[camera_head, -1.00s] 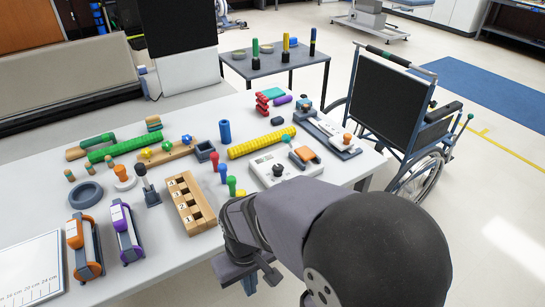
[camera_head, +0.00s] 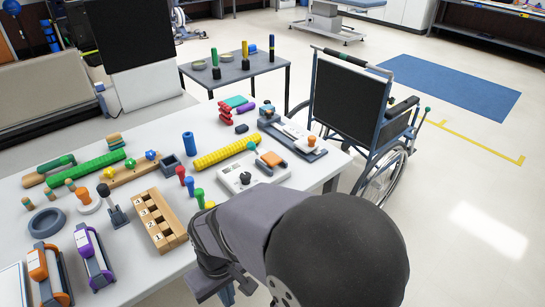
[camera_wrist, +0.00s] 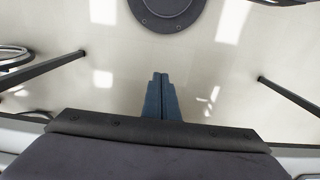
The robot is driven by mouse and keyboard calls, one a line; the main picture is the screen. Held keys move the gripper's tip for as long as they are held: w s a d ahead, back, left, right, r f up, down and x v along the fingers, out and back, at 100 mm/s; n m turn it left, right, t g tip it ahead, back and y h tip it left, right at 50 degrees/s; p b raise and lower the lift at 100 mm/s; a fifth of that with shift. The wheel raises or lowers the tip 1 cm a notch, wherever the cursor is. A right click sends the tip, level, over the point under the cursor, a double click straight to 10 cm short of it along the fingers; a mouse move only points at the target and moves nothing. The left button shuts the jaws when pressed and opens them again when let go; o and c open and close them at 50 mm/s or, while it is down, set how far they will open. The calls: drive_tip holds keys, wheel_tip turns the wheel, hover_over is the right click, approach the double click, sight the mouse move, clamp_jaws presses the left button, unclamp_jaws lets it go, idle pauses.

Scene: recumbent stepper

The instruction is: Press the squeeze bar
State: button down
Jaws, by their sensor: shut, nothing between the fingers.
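I cannot tell for sure which part is the squeeze bar. My gripper (camera_wrist: 160,76) is shut and empty in the wrist view, its blue-grey fingers together over bare floor. In the head view my arm hides most of it, low beside the table's front edge, well right of both devices and touching neither.
The white table (camera_head: 142,283) holds a numbered wooden block (camera_head: 160,222), coloured pegs, a yellow ribbed roller (camera_head: 226,153) and a grey-white box (camera_head: 238,181). A wheelchair (camera_head: 350,105) stands at the right.

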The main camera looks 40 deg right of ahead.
drive_tip(key=s+d+f+m+g+p, duration=0.1)
drive_tip(key=s+d+m, duration=0.45)
drive_tip(key=d, duration=0.55)
drive_tip(key=s+d+f+m+g+p, duration=0.15)
drive_tip(key=s+d+m, duration=0.25)
drive_tip(key=s+d, duration=0.5)
drive_tip(key=w+d+n+t+h, duration=0.1)
drive_tip(key=w+d+t+h, duration=0.2)
drive_tip(key=d, duration=1.6)
drive_tip(key=w+d+r+n+t+h, duration=0.2)
drive_tip(key=w+d+r+n+t, duration=0.15)
drive_tip(key=w, duration=0.35)
drive_tip(key=w+d+r+n+t+h, duration=0.1)
drive_tip(key=w+d+r+n+t, duration=0.1)
drive_tip(key=w+r+t, duration=0.4)
drive_tip(key=w+a+r+n+t+y, duration=0.3)
drive_tip(key=w+a+r+t+y, duration=0.2)
drive_tip(key=w+a+r, duration=0.4)
drive_tip(key=w+a+y+p, duration=0.1)
drive_tip(key=a, duration=0.1)
drive_tip(key=shift+w+a+r, duration=0.25)
drive_tip(key=shift+w+a, duration=0.15)
